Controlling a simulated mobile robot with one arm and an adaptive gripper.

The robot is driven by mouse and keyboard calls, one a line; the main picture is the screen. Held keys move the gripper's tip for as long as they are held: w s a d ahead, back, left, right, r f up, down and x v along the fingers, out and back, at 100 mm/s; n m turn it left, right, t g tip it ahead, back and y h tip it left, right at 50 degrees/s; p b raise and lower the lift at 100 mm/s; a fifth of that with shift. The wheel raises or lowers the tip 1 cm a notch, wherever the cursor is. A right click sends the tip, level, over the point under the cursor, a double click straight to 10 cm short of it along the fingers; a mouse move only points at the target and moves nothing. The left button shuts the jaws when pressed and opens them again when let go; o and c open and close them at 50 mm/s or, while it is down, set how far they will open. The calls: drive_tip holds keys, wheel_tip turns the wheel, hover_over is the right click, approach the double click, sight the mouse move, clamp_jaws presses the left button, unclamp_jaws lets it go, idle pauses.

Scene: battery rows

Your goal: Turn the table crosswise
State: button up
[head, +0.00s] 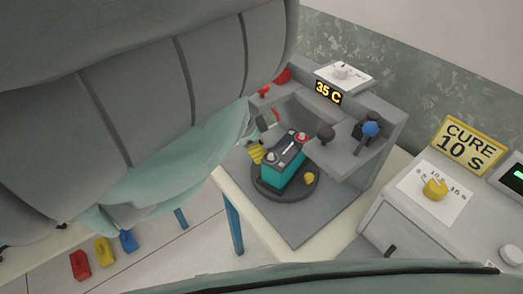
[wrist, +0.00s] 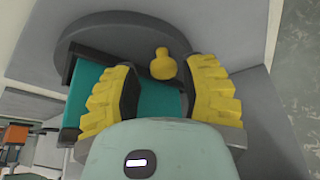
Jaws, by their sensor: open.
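The table is a round dark turntable (head: 291,195) on a grey machine base. A teal battery (head: 279,174) with a dark top stands on it, with a red cap and a pale cap on top. A small yellow peg (head: 309,178) stands near the turntable's rim, beside the battery. The wrist view also shows the turntable (wrist: 120,28), the battery (wrist: 86,88) and the peg (wrist: 163,66). My gripper (wrist: 164,82) is open, its yellow fingers on either side of the peg in that view. I cannot tell whether they touch it. My arm hides part of the head view.
The machine has a 35 C display (head: 328,92), a blue-knobbed lever (head: 371,129) and a dark knob (head: 325,134) close to the turntable. A cure timer box (head: 434,188) stands at right. Red, yellow and blue blocks (head: 103,251) lie at lower left.

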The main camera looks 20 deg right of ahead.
drive_tip(key=a, duration=0.4)
drive_tip(key=w+a, duration=0.1)
drive_tip(key=a, duration=0.6)
drive_tip(key=shift+w+a, duration=0.15)
drive_tip(key=shift+a, duration=0.15)
drive_tip(key=shift+c, duration=0.2)
